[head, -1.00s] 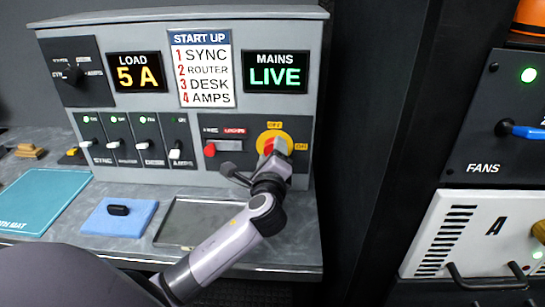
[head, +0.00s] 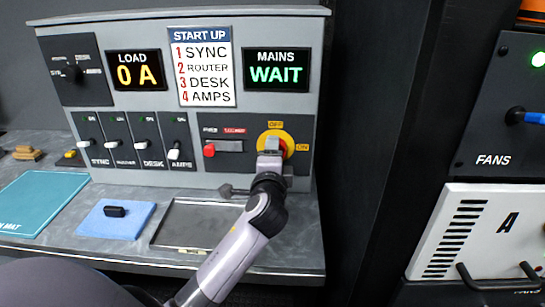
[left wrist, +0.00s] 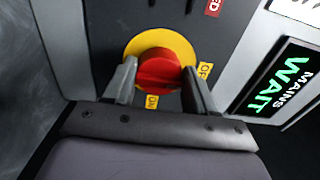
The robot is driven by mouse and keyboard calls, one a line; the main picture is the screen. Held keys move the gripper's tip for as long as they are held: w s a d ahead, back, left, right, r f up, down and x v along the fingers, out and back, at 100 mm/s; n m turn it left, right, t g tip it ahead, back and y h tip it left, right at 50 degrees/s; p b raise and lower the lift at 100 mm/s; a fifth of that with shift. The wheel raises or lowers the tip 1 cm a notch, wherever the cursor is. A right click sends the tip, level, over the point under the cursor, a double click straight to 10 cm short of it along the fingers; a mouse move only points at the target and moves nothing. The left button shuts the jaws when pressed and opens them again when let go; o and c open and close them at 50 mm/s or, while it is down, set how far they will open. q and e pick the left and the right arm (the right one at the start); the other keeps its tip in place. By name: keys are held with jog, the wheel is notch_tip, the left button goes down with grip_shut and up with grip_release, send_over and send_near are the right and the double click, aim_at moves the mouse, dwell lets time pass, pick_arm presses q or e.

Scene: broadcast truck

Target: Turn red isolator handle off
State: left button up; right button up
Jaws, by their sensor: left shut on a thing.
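The red isolator handle (left wrist: 158,68) sits on a round yellow plate (head: 288,138) at the right of the grey console, with an OFF label (head: 276,125) above and an ON label (head: 303,148) to the right. My left gripper (head: 270,150) is shut on the handle, one finger on each side of it in the left wrist view (left wrist: 160,88). In the head view the gripper covers most of the handle. The MAINS display (head: 276,72) reads WAIT and the LOAD display (head: 138,76) reads 0 A. My right gripper is not in view.
A row of switches (head: 120,140) is on the console left of the handle. An empty grey tray (head: 195,232), a blue pad with a black piece (head: 118,222) and a teal mat (head: 40,200) lie on the desk. A dark rack with FANS panel (head: 500,140) stands right.

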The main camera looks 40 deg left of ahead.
pick_arm(q)
jog(key=shift+a+r, duration=0.15)
jog(key=shift+r, duration=0.1)
jog(key=o, duration=0.9)
jog(key=shift+o, duration=0.5)
jog(key=shift+f, duration=0.15)
jog(key=v, duration=0.7)
jog(key=shift+b, duration=0.4)
jog(key=shift+s, duration=0.1)
